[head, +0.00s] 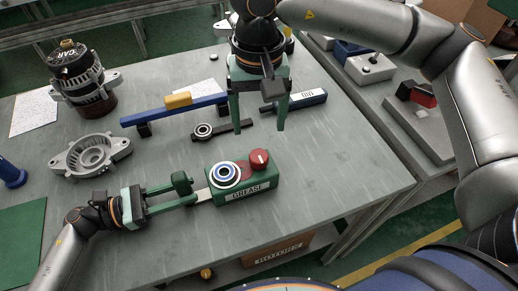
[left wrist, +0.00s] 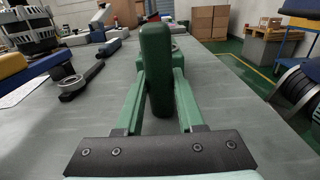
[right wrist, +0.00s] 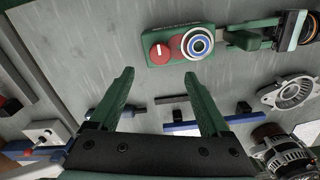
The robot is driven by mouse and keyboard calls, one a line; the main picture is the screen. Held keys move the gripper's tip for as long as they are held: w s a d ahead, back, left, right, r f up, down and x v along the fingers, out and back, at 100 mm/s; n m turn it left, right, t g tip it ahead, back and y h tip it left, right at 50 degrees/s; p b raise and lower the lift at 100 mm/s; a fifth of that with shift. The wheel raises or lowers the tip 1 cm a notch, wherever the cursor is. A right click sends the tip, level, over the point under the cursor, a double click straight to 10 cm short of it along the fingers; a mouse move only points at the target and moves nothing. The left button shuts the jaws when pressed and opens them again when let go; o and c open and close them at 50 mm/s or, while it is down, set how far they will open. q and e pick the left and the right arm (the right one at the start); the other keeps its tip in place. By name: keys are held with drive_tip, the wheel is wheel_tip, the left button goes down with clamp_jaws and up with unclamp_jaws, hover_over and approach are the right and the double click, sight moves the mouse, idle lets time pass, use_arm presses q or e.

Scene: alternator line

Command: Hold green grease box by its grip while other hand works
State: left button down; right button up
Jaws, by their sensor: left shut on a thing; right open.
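The green grease box (head: 250,190), labelled GREASE, sits on the grey bench near its front edge. A bearing with a blue ring (head: 225,174) lies on its top beside a red knob (head: 259,160); the right wrist view also shows the box (right wrist: 176,58). My left gripper (head: 190,190) comes from the left and is shut on the box's upright green grip (left wrist: 156,70), which stands between its fingers in the left wrist view. My right gripper (head: 259,129) is open and empty, pointing down above the bench behind the box; its fingers show apart in the right wrist view (right wrist: 158,77).
Behind the box are a small ringed dark tool (head: 204,131), a blue bar with a yellow block (head: 178,101) and a dark blue tool (head: 306,98). A grey housing (head: 92,155) and an alternator (head: 80,80) stand left. The bench right of the box is clear.

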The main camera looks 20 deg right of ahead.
sight(259, 156)
wheel_tip(259, 156, down, 10)
drive_tip(key=shift+r, duration=0.25)
drive_tip(key=shift+c, duration=0.2)
clamp_jaws()
idle(0.5)
